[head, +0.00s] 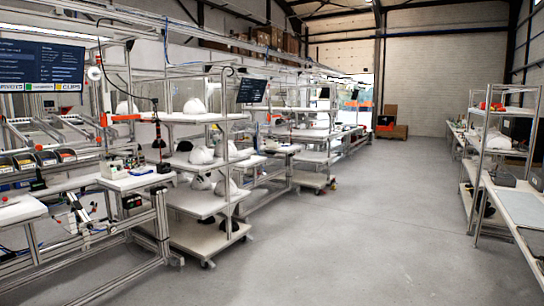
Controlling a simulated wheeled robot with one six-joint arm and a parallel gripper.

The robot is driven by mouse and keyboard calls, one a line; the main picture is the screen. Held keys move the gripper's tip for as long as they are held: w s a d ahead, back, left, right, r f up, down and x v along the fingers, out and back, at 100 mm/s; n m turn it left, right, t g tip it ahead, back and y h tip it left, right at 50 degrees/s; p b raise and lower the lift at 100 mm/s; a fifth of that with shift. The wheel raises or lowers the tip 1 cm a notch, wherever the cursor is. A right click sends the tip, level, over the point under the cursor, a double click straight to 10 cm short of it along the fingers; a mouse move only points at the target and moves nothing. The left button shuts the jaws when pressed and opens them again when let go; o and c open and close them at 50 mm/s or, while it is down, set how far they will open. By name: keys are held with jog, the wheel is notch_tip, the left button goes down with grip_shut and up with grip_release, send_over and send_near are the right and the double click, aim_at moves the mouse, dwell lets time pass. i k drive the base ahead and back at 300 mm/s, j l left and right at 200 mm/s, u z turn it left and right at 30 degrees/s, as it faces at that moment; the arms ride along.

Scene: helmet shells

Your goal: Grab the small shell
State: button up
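One white shell (194,106) is on the top shelf. I cannot tell which of these is the small shell. My gripper is not in view.
Workbenches (137,180) with tools and bins line the left. A shelf unit and a table (523,208) stand at the right. The grey floor (350,230) between them is clear. A dark round object (228,225) lies on the rack's bottom shelf.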

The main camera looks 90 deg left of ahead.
aim_at(199, 154)
jog(key=u, duration=3.35)
